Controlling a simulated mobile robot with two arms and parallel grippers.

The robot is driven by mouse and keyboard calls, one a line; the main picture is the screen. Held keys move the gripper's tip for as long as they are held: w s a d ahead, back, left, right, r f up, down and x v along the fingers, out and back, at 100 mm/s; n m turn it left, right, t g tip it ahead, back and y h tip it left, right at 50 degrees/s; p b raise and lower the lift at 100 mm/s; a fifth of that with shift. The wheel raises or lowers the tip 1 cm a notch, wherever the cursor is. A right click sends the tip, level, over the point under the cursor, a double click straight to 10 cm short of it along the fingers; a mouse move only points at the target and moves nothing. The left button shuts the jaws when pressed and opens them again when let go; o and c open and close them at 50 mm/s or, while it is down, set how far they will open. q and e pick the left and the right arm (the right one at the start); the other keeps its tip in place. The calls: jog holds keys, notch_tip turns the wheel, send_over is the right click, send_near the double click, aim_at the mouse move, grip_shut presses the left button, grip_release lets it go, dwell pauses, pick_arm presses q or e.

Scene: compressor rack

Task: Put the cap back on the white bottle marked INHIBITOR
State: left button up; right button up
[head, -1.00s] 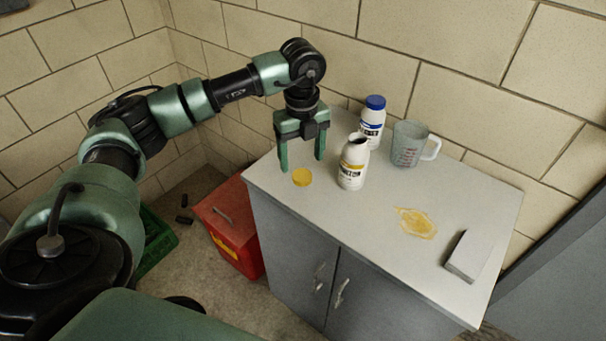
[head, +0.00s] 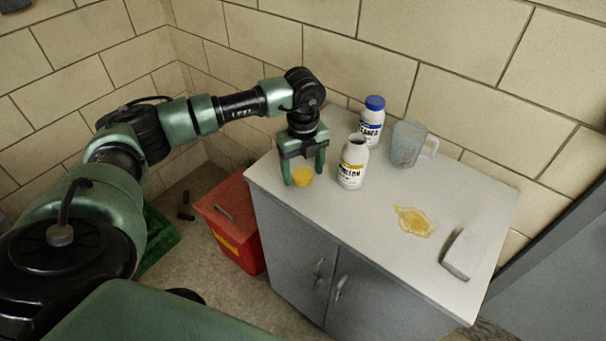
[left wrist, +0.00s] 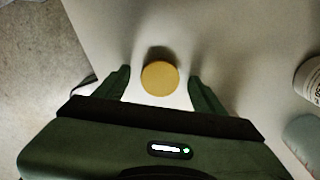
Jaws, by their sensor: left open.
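The yellow cap (head: 303,178) lies flat on the cabinet top near its left edge. The white bottle with a yellow-banded label (head: 352,168) stands upright and uncapped to the right of it; its label is only partly readable. My left gripper (head: 304,176) points down over the cap, with its fingers on either side. In the left wrist view the cap (left wrist: 160,78) sits between the open fingers (left wrist: 160,76), with a gap on each side. A white bottle (left wrist: 309,80) shows cut off at that view's right edge. My right gripper is not in view.
A white bottle with a blue cap (head: 371,125) and a clear measuring jug (head: 406,145) stand behind. A yellow spill (head: 413,221) and a pale block (head: 463,253) lie to the right on the cabinet top (head: 375,235). A red box (head: 232,220) stands on the floor left.

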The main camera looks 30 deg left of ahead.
aim_at(303, 174)
pick_arm(q)
jog(key=c, duration=1.4)
jog(key=shift+r, duration=0.15)
notch_tip(303, 174, up, 20)
jog(key=b, duration=0.2)
